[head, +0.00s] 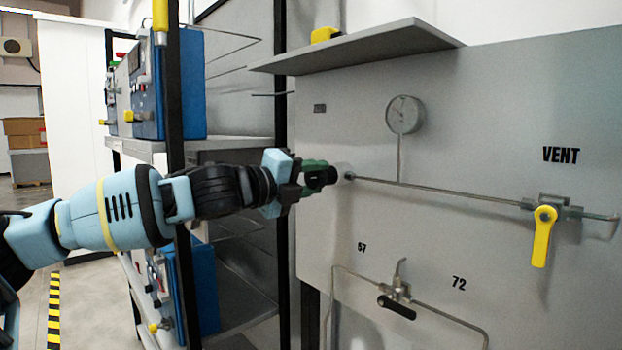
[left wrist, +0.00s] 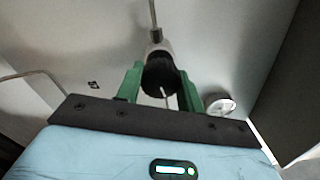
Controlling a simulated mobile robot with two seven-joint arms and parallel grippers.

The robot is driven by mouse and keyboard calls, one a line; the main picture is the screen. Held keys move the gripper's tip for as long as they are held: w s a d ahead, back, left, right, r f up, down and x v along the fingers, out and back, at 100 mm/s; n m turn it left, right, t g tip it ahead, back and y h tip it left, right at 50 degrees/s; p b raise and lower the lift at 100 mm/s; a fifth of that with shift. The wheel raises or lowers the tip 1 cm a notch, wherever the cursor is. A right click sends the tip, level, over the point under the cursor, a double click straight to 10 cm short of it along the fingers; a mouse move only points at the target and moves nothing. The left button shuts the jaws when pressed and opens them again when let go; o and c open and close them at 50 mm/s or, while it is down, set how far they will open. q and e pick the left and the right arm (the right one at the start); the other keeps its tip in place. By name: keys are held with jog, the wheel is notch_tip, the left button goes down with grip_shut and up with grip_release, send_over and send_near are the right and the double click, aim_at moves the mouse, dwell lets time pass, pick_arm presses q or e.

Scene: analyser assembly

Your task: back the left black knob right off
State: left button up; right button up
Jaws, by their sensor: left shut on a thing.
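The left black knob (head: 331,175) sits at the left end of the thin horizontal pipe on the grey panel. In the left wrist view the round black knob (left wrist: 160,78) has a white line on its face and a pale collar behind it. My left gripper (head: 321,176) reaches in from the left and is shut on the knob. Its green fingers (left wrist: 158,88) stand on both sides of the knob in the left wrist view. The fingers partly hide the knob in the head view. My right gripper is not in view.
A round gauge (head: 404,115) stands above the pipe. A yellow-handled valve (head: 542,235) is at the right under VENT. A lower valve with a black handle (head: 397,308) sits below. A grey shelf (head: 365,47) juts out above, and a rack with a blue instrument (head: 190,85) stands left.

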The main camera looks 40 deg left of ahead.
pick_arm(q)
jog(key=n, duration=0.3)
jog(key=shift+n, duration=0.4)
jog(key=n, duration=0.4)
jog(key=shift+n+b, duration=0.3)
jog(key=n, duration=0.5)
jog(key=shift+n+b, duration=0.3)
jog(key=shift+b, duration=0.1)
jog(key=shift+r+n, duration=0.1)
jog(key=shift+n, duration=0.7)
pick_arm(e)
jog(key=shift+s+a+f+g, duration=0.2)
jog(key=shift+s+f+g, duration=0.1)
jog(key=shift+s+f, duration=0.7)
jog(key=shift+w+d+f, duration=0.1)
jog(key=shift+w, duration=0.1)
pick_arm(q)
jog(key=o, duration=1)
jog(key=shift+w, duration=0.1)
